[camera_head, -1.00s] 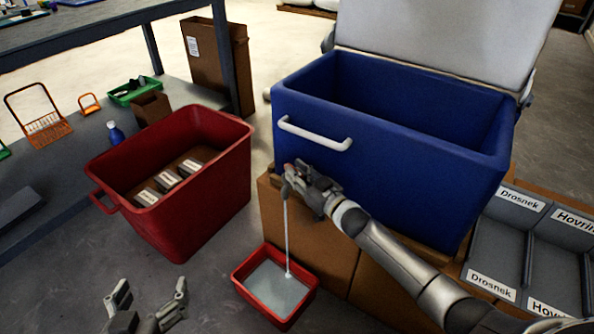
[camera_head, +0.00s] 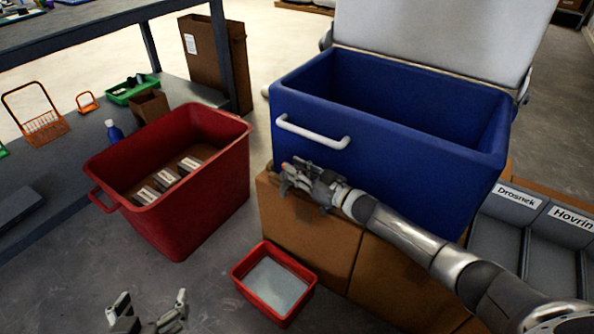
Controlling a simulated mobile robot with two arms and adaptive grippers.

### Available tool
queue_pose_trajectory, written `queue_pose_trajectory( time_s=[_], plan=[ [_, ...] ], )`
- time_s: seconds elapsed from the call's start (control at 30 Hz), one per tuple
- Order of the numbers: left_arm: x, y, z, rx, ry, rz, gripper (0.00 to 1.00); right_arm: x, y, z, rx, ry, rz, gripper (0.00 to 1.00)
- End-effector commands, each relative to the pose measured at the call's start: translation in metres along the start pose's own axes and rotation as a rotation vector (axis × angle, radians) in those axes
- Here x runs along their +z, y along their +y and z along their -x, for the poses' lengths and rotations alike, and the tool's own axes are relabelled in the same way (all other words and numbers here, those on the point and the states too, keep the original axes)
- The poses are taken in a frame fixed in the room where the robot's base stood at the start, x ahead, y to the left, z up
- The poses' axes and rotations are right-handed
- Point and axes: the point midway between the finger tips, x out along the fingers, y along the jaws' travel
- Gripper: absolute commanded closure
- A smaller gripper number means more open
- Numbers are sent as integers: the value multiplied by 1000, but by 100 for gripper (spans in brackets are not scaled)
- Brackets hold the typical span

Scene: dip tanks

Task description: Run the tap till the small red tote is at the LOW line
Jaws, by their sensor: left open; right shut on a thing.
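The small red tote (camera_head: 244,287) stands on the floor in front of the cardboard boxes. Pale liquid (camera_head: 275,285) lies in it; I cannot make out a LOW line. The blue cooler (camera_head: 400,180) stands on the boxes with its lid up. My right gripper (camera_head: 288,176) is at the cooler's lower front, shut on the tap, which the gripper hides. No stream falls from there. My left gripper (camera_head: 150,308) is open and empty, low at the bottom edge, left of the small tote.
A large red tote (camera_head: 215,190) with several labelled blocks stands left of the cooler. Cardboard boxes (camera_head: 305,235) carry the cooler. Grey labelled bins (camera_head: 500,240) stand at the right. Grey floor is bare around the small tote.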

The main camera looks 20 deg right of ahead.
Motion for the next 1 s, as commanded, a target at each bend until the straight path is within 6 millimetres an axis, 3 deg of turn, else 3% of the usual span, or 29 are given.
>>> queue_pose_trajectory(
  time_s=[0.17, 0.2, 0.33, 1.0],
  plan=[
    [0, 0, 0, 0, 0, 0, 14, 0, 0, 0, 1, 0, 0, 100],
    [0, 0, 0, 0, 0, 0, 14, 0, 0, 0, 1, 0, 0, 74],
    [0, 0, 0, 0, 1, 0, 14, 0, 0, 0, 1, 0, 0, 59],
    [-1, 0, 0, 0, 3, 0, 14, 0, -2, 0, 58, 1, -5, 59]
  ],
)
